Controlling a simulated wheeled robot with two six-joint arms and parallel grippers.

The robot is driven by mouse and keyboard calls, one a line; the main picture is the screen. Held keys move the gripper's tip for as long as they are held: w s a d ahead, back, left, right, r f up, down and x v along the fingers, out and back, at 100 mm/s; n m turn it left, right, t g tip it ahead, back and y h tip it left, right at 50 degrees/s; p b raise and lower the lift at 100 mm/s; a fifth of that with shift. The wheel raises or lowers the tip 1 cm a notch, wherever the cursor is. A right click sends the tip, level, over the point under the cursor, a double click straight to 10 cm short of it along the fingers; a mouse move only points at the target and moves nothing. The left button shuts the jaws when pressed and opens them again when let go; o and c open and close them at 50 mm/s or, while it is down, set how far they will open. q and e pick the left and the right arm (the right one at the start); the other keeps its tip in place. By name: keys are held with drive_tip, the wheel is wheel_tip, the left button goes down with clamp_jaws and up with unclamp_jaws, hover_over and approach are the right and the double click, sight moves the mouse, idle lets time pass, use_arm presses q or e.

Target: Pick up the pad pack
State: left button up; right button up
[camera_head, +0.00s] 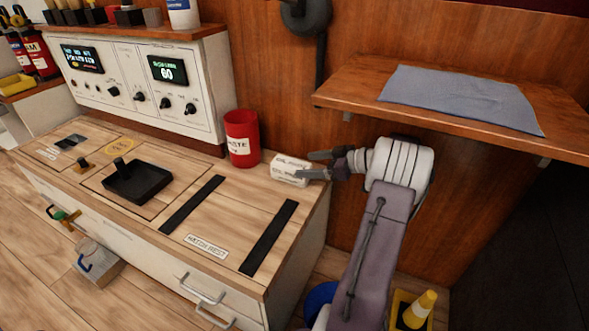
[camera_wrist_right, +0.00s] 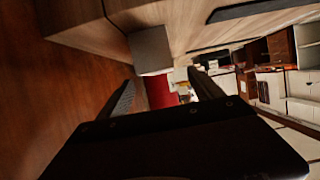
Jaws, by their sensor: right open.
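The pad pack is a small white block with dark lettering (camera_head: 287,166), at the back right corner of the wooden counter top, right of the red bin. In the right wrist view, a grey-white block (camera_wrist_right: 151,48) beyond the fingertips appears to be this pack. My right gripper (camera_head: 303,165) is open, at the pack's right end. Its lower finger overlaps the pack in the head view; I cannot tell whether it touches. The right wrist view shows the open fingers (camera_wrist_right: 160,78) with the block ahead of them. My left gripper is not in view.
A red bin (camera_head: 241,138) stands left of the pack. A wooden shelf with a grey cloth (camera_head: 460,98) juts out above my right arm. A control panel (camera_head: 130,85) stands at the back left. A black tray (camera_head: 137,182) and dark strips (camera_head: 268,237) lie on the counter.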

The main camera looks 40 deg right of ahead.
sight(295, 165)
drive_tip(key=shift+p+x, duration=0.4)
drive_tip(key=shift+x, duration=1.6)
drive_tip(key=shift+w+a+f+p, duration=0.1)
drive_tip(key=shift+w+a+p, duration=0.05)
drive_tip(key=shift+w+p, duration=0.15)
drive_tip(key=x, duration=0.2)
drive_tip(key=p+x, duration=0.1)
drive_tip(key=x, duration=0.1)
drive_tip(key=shift+w+f, duration=0.1)
drive_tip(key=shift+f, duration=0.25)
drive_tip(key=c, duration=1.6)
